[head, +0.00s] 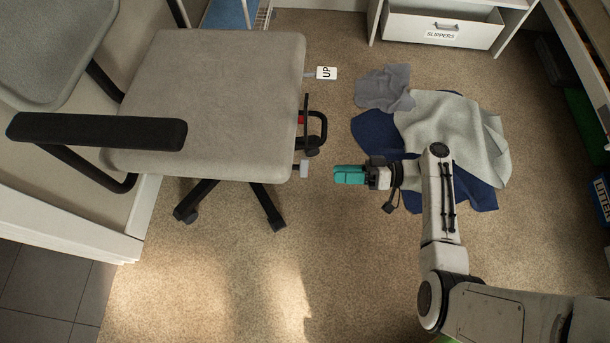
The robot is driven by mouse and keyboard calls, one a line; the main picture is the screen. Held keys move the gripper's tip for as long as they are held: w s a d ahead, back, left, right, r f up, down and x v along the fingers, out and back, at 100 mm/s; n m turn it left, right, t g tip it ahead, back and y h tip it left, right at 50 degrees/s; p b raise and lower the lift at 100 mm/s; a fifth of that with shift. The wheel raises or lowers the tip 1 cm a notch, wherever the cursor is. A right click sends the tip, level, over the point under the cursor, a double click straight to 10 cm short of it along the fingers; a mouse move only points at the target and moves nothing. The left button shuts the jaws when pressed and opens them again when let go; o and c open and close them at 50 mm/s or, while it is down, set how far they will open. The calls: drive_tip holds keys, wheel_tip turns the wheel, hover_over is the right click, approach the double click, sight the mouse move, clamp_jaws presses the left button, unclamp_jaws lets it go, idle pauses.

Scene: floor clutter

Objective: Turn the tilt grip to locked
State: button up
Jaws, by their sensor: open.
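A grey office chair (215,100) stands at the left with several controls on the right side of its seat. A black loop-shaped handle (323,130) with a red part beside it sticks out from the seat edge. A small pale grey paddle (304,169) sits below it, near the front corner. I cannot tell for certain which control is the tilt grip, and no locked mark is readable. My gripper (337,174), with teal fingers, is open and empty, pointing left, a short gap right of the paddle.
A navy cloth (372,133), a pale green-grey cloth (455,125) and a small grey cloth (382,88) lie on the carpet under and behind my arm. A white drawer unit labelled "SLIPPERS" (442,28) stands at the back. Carpet (350,255) in front is clear.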

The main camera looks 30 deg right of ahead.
sight(305, 168)
drive_tip(key=shift+t, duration=0.4)
drive_tip(key=b+x, duration=0.1)
drive_tip(key=x, duration=0.4)
drive_tip(key=b+x, duration=0.1)
drive_tip(key=x, duration=0.4)
drive_tip(key=shift+w+d+f+b, duration=0.15)
drive_tip(key=shift+w+b, duration=0.15)
drive_tip(key=shift+w, duration=0.1)
clamp_jaws()
